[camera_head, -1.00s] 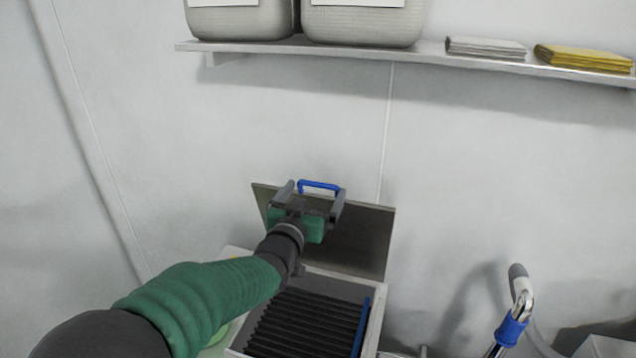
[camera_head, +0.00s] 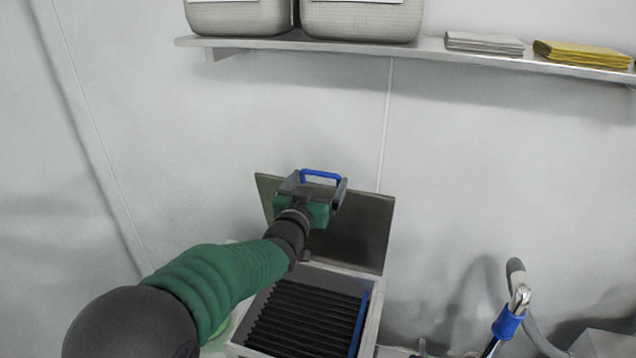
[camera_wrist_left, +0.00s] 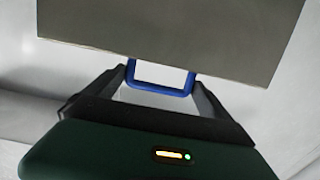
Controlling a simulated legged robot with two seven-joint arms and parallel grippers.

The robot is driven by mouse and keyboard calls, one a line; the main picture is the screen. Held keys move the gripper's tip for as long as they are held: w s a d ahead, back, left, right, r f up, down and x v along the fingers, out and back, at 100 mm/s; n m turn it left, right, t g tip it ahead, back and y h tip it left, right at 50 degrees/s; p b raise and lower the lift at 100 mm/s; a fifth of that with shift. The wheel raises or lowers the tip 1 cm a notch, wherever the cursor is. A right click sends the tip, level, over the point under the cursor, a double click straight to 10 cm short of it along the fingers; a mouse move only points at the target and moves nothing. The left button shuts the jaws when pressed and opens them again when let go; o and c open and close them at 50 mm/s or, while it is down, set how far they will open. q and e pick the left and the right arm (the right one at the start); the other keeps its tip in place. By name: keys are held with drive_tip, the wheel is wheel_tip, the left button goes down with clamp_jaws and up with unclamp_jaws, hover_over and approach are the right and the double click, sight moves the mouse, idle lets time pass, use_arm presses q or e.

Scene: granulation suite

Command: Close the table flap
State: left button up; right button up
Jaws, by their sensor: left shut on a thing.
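The table flap (camera_head: 355,228) is a dark grey panel standing raised and tilted at the back of an open box, near the wall. A blue handle (camera_head: 321,174) sits at its top edge. It also shows in the left wrist view (camera_wrist_left: 160,91), against the edge of the flap (camera_wrist_left: 170,35). My left gripper (camera_head: 319,180) reaches over the flap from the front and is shut on the blue handle. The gripper and arm hide part of the flap's left side. My right gripper is not in view.
The open box (camera_head: 373,318) under the flap holds black ribbed slats and a blue strip. A wall shelf (camera_head: 400,45) above carries white containers and folded cloths. A blue-collared metal tube (camera_head: 508,325) stands at the lower right. The wall between is bare.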

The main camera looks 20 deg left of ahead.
use_arm(q)
drive_tip(key=shift+c, duration=0.8)
drive_tip(key=shift+r, duration=0.1)
idle(0.6)
drive_tip(key=o, duration=1.7)
drive_tip(key=s+b, duration=0.1)
drive_tip(key=s, duration=0.4)
drive_tip(key=s+b, duration=0.1)
drive_tip(key=s, duration=0.5)
drive_tip(key=s+b, duration=0.1)
drive_tip(key=s, duration=0.5)
drive_tip(key=shift+a, duration=0.3)
